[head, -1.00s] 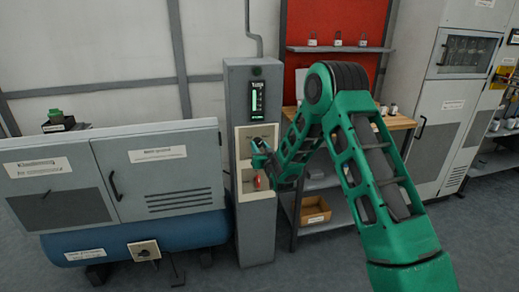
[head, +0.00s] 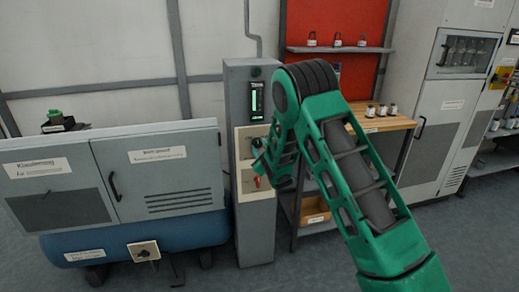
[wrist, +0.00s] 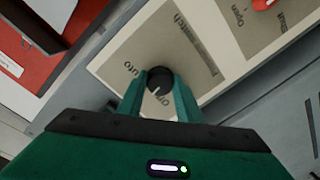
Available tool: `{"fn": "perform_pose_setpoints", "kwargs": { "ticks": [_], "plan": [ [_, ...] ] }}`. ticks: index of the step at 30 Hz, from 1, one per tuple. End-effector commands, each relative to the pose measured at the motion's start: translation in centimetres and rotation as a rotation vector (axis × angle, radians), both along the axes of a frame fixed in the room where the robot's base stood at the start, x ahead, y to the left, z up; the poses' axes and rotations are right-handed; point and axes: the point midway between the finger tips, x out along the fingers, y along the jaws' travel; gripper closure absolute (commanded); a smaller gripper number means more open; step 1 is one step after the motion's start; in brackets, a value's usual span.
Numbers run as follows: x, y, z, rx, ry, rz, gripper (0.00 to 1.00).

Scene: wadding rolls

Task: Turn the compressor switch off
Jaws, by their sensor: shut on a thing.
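In the wrist view, a round black knob (wrist: 158,76) with a white pointer mark stands on a cream panel (wrist: 112,68) with printed lettering, seen tilted. My gripper (wrist: 160,86) is shut on this knob, one green finger on each side. The pointer mark is toward the lower part of the picture, near small lettering. In the head view, my gripper (head: 257,150) is at the cream upper panel of a grey column (head: 255,222) and hides the knob there. A grey cabinet (head: 160,180) on a blue tank (head: 190,231) stands left of the column.
A red handle (head: 257,182) is on the lower panel, just below my gripper. Another dark knob on a pale plate (head: 145,250) is at the tank's front. A wooden-topped workbench (head: 395,122) stands right of the column. The floor in front is clear.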

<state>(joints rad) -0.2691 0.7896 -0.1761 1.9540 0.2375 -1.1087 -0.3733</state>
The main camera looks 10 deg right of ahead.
Motion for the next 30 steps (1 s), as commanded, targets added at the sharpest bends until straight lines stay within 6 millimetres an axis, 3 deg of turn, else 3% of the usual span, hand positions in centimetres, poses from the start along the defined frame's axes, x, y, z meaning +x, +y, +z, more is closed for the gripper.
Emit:
{"fn": "perform_pose_setpoints", "kwargs": {
  "ticks": [15,30],
  "plan": [
    [-0.05,0.26,-0.06,-0.456,0.002,0.003,0.90],
    [-0.06,0.27,-0.09,-0.661,0.004,0.004,0.90]
  ]
}}
